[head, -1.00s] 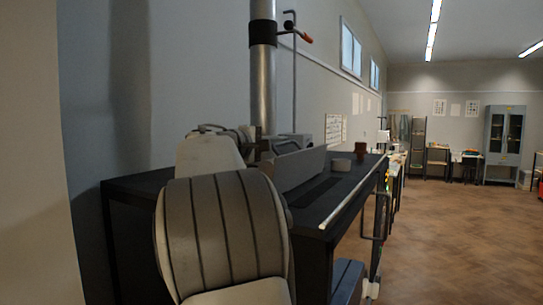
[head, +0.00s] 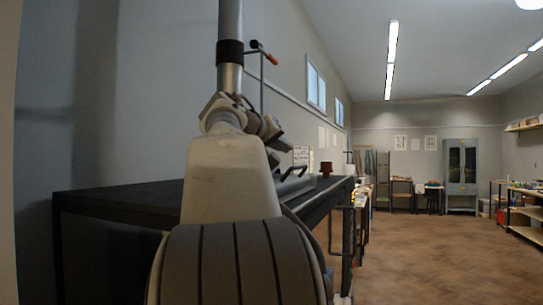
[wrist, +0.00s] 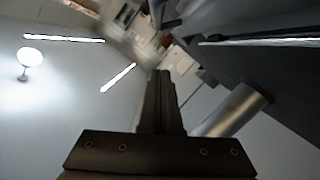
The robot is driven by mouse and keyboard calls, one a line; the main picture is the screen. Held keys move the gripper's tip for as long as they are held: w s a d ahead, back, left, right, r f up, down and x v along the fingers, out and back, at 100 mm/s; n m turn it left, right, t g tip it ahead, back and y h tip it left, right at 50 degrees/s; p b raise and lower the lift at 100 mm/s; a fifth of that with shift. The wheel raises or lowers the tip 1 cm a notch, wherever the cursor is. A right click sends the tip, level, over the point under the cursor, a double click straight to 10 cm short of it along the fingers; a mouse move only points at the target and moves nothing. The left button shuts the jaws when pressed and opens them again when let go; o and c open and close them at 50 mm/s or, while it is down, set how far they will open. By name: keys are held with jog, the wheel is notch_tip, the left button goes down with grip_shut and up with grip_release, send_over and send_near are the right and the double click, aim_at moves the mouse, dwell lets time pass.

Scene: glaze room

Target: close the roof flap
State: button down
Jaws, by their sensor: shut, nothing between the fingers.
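A metal pipe (head: 230,78) with a black band rises at the wall in the head view. Beside it on the right is a lever with an orange-red grip (head: 272,59) and a thin upright rod (head: 262,88). I cannot make out the roof flap itself, or whether it is open or shut. My gripper (wrist: 161,76) is shut and empty in the wrist view. A grey metal cylinder, probably the pipe (wrist: 232,112), shows right of the fingers there, apart from them in the picture. In the head view my arm hides the pipe's lower end.
A long black bench (head: 112,200) runs along the left wall under my arm. A dark handle (head: 292,171) and a small brown pot (head: 326,169) show on its right part. The wooden floor (head: 430,250) to the right is clear. A grey cabinet (head: 461,170) stands at the far wall.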

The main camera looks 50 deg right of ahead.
aim_at(290, 180)
jog(key=shift+s+d+f+m+t+y+b, duration=0.1)
jog(key=shift+s+d+f+m+t+b, duration=0.15)
jog(key=shift+s+f+m+b, duration=0.3)
jog(key=shift+s+d+f+m+t+y+b, duration=0.1)
jog(key=shift+s+f+m+t+b, duration=0.2)
jog(key=shift+s+m+b, duration=0.4)
jog(key=shift+s+d+f+m+t+y+b, duration=0.1)
jog(key=shift+s+d+f+m+t+b, duration=0.1)
jog(key=shift+s+f+m+b, duration=0.4)
jog(key=shift+r, duration=0.1)
jog(key=shift+s+a, duration=0.1)
jog(key=shift+a, duration=0.05)
